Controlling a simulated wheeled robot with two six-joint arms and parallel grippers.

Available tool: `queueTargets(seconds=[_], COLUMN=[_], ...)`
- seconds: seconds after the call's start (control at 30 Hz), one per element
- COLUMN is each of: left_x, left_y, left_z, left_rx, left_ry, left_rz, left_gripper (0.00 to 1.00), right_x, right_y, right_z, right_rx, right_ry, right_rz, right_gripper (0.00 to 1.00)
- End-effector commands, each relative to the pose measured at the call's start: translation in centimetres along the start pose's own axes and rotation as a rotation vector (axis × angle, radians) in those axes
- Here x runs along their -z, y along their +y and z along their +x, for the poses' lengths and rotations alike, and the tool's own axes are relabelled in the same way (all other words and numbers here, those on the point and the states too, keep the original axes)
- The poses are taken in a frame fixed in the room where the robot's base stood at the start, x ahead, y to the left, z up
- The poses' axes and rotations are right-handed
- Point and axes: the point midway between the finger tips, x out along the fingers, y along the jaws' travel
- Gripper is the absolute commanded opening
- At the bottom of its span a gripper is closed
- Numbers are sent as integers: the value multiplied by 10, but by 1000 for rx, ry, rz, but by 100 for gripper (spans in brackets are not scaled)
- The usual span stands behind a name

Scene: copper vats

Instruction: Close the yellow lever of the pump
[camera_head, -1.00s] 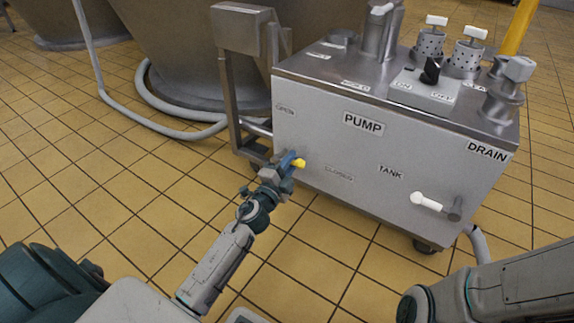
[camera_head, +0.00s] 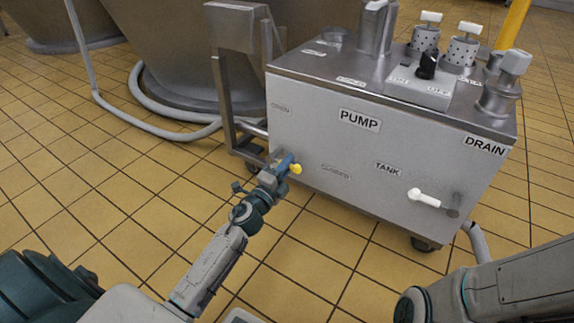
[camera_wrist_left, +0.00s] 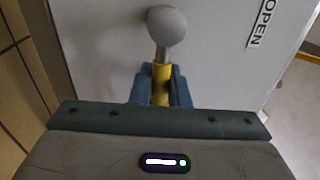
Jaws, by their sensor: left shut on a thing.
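The pump (camera_head: 330,135) is a grey metal cart with labels on its front. Its yellow lever (camera_head: 296,169) shows as a small yellow end at the lower left of the front, beside my left gripper (camera_head: 286,166). In the left wrist view the yellow lever (camera_wrist_left: 161,84) lies between the blue fingers of my left gripper (camera_wrist_left: 161,90), which is shut on it. A round grey knob (camera_wrist_left: 166,26) is just beyond the fingers. The OPEN label (camera_wrist_left: 262,22) is at the upper right there. The CLOSED label (camera_head: 336,172) is right of the gripper in the head view. My right gripper is out of view.
A white-handled lever (camera_head: 424,198) is under the TANK label at the pump's lower right. Knobs and valves stand on the pump top. A grey hose (camera_head: 150,127) and large vats (camera_head: 180,50) are behind left. Tiled floor (camera_head: 110,205) is clear in front.

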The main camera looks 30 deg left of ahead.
Motion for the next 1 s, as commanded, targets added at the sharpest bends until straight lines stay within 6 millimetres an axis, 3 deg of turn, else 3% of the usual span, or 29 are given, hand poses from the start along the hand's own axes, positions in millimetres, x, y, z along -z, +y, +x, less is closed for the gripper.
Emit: queueTargets(seconds=[0.07, 0.1, 0.2, 0.57, 1.0], left_x=[1, 1, 1, 0, 1], left_y=[2, 2, 2, 3, 7], left_z=[-2, -2, -1, -8, -88], left_rx=[-3, -3, -3, -3, -3], left_ry=[3, 3, 2, 0, 3], left_rz=[1, 1, 1, 0, 2], left_gripper=[0, 19, 34, 34, 34], right_x=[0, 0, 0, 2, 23], right_y=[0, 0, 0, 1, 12], right_z=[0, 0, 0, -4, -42], right_rx=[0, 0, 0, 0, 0], right_ry=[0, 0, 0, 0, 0], right_rz=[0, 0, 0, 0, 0], right_gripper=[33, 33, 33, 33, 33])
